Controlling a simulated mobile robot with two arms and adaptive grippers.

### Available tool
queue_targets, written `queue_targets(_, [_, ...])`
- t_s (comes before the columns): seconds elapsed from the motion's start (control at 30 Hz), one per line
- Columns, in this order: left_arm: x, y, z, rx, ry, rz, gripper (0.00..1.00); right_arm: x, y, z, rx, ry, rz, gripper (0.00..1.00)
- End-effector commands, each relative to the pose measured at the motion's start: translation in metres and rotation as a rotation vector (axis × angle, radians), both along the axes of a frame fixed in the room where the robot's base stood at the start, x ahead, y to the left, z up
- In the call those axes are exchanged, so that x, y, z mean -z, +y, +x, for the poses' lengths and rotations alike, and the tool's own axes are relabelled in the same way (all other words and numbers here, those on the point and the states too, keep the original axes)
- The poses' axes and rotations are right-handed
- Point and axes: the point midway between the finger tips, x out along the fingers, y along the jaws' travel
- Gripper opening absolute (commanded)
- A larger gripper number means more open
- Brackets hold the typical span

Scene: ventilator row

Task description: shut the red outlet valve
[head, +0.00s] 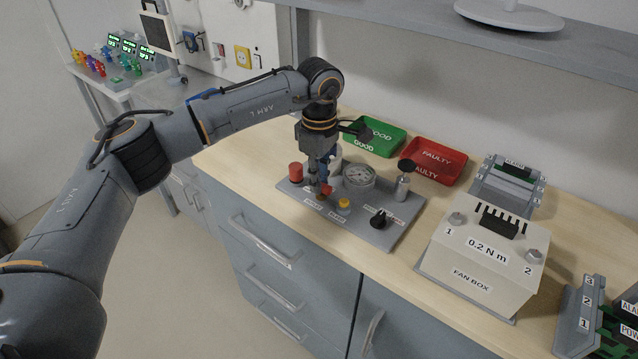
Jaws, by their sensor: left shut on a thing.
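A grey test panel (392,228) lies on the wooden counter. My left gripper (322,188) reaches down over its left part, fingers shut low at a small red handle (327,190), which I take for the red outlet valve. The fingers hide much of the handle, so its exact angle cannot be told. A red cylinder (296,172) stands just left of the fingers, and a small yellow knob (344,203) sits just right of them. The panel also carries a round gauge (359,176) and a black knob (379,219). My right gripper is not in view.
A green tray (374,137) marked GOOD and a red tray (437,162) marked FAULTY lie behind the panel. A silver fitting with a black top (403,181) stands at the panel's back right. The fan box (478,265) stands farther right. A shelf (450,25) overhangs the back.

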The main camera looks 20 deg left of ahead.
Motion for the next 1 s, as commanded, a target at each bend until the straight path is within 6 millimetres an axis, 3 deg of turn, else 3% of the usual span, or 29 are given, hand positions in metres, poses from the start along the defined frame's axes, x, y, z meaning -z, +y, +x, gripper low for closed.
queue_targets(0.33, [-0.0016,-0.0004,0.0018,0.137,-0.004,-0.002,0.0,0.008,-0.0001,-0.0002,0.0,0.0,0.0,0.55])
queue_targets(0.87, [-0.0025,-0.0006,0.002,0.161,-0.006,-0.002,0.0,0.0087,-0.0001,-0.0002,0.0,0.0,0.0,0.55])
queue_targets(0.9, [-0.0025,-0.0006,0.002,0.161,-0.006,-0.002,0.19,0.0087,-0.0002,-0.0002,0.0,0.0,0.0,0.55])
queue_targets(1.0, [-0.0022,-0.0006,0.0018,0.161,-0.005,-0.001,0.38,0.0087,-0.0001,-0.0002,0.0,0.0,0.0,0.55])
